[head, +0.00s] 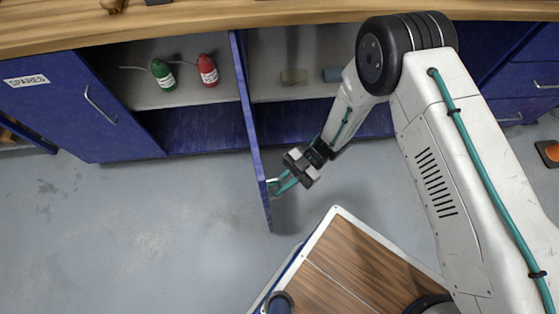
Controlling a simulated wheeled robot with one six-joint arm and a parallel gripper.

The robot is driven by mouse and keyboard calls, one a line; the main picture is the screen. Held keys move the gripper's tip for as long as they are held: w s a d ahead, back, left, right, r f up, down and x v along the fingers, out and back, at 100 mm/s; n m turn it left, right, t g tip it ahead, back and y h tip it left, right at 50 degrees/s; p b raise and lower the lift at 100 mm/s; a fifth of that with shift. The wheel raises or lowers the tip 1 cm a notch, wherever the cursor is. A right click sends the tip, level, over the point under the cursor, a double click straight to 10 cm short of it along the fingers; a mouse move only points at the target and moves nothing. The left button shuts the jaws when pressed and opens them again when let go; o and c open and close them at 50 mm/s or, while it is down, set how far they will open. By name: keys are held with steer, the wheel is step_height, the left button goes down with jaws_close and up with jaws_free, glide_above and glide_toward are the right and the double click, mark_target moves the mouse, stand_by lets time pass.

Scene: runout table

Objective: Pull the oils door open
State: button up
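A blue cabinet door (249,120) stands swung far out from the cupboard front, seen nearly edge-on in the head view. Its outer face and any label are hidden, so I cannot read whether it is the oils door. A small pale part of its handle (271,181) shows near the door's outer end. My gripper (279,185), with teal fingers, is at this handle on the right side of the door. The fingertips overlap the handle in the picture; whether they are closed on it is too small to tell.
The open cupboard holds a green bottle (162,74) and a red bottle (207,71). A closed door marked SPARES (27,81) is at left. A wooden counter (200,13) runs above. Grey floor (130,220) is clear at left. An orange object (549,152) lies far right.

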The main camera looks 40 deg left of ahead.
steer(key=v, duration=0.7)
steer(key=shift+w, duration=0.4)
steer(key=shift+d, duration=0.1)
